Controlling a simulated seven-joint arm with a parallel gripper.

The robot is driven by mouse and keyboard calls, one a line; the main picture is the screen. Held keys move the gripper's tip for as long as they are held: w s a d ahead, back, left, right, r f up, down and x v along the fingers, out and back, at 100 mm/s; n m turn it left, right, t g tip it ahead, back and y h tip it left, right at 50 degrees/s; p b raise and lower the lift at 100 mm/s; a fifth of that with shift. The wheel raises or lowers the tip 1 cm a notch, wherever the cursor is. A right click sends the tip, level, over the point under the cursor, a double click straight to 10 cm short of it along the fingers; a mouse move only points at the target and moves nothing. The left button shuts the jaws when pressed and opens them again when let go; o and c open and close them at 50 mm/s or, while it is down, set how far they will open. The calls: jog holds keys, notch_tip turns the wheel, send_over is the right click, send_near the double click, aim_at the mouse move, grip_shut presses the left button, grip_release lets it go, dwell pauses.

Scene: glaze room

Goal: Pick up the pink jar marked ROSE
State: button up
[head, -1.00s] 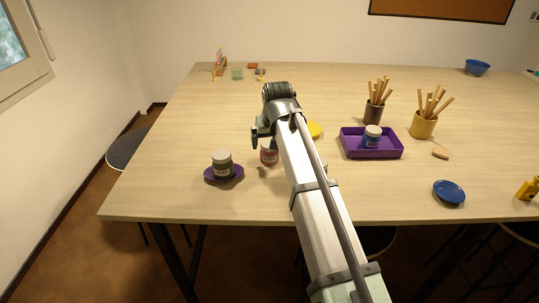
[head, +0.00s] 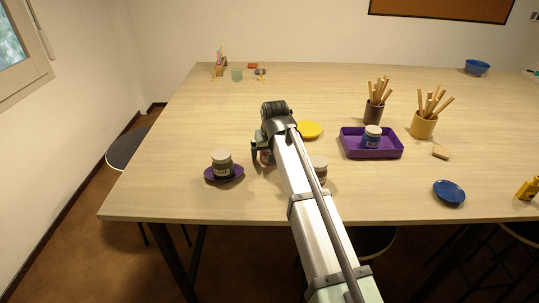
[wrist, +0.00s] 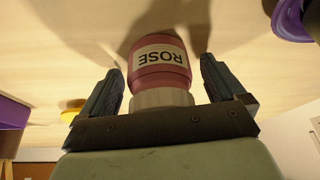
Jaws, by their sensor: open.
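The pink jar marked ROSE (wrist: 161,68) shows in the wrist view with its label upside down and its pale lid (wrist: 161,99) toward my gripper. My gripper (wrist: 155,72) is open, with one finger on each side of the jar. A gap shows between the jar and each finger. In the head view the jar (head: 267,158) stands on the table, mostly hidden behind my gripper and arm.
Another jar (head: 320,171) is partly behind my arm on the right. A yellow dish (head: 310,130) and a purple tray (head: 390,152) holding a blue jar (head: 371,139) lie beyond.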

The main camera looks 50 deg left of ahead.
jog(key=c, duration=1.3)
jog(key=shift+o, duration=0.2)
